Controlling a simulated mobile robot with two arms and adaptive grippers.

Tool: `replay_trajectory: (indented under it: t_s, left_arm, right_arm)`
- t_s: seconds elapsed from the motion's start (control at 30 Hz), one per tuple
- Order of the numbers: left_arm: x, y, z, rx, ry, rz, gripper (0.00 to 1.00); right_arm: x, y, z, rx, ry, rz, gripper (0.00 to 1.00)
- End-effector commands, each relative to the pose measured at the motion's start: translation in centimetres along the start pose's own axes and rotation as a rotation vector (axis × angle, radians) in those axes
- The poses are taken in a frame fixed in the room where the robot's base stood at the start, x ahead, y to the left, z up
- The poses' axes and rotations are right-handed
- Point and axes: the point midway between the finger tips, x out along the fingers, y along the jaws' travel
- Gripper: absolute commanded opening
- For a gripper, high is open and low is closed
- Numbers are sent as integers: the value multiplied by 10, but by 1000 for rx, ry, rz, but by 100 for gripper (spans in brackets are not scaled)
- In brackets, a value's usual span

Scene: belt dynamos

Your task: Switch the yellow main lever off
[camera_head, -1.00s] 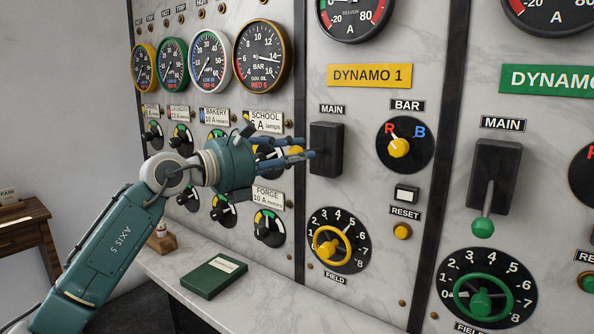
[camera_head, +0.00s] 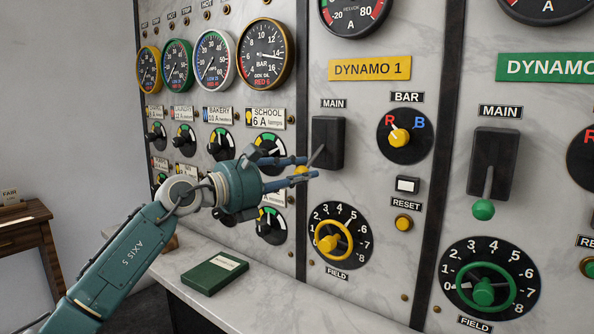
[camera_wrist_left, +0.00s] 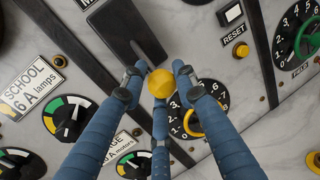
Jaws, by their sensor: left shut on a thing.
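The yellow main lever has a black housing (camera_head: 328,143) under the MAIN label of the DYNAMO 1 panel. Its rod (camera_head: 318,155) sticks out from the housing and slopes downward to its yellow knob (camera_head: 301,170). My left gripper (camera_head: 303,168) comes from the left and is shut around this knob. In the left wrist view the yellow knob (camera_wrist_left: 160,83) sits between the blue fingers, just below the dark housing (camera_wrist_left: 122,30). The fingers partly hide the knob in the head view. My right gripper is not in view.
DYNAMO 2's MAIN lever with a green knob (camera_head: 484,209) hangs down at the right. A yellow field wheel (camera_head: 345,246) sits below the gripper. A BAR selector (camera_head: 400,138) and reset button (camera_head: 403,222) are to the right. A green book (camera_head: 214,273) lies on the marble ledge.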

Motion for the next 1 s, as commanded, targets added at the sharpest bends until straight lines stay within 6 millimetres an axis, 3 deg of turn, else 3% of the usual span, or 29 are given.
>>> replay_trajectory:
  t_s: [0.03, 0.47, 0.5, 0.57, 1.0]
  left_arm:
    - [3, -2, -14, -6, 25, -6, 0]
    - [4, -3, -15, -6, 24, -7, 0]
    - [4, -3, -15, -6, 25, -7, 32]
    - [4, -3, -15, -6, 25, -8, 44]
    - [0, -3, -9, -1, 15, -8, 45]
  right_arm:
    - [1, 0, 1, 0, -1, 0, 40]
    - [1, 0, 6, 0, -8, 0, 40]
    - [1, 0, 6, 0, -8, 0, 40]
    - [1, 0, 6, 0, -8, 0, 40]
    - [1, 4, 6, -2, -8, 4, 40]
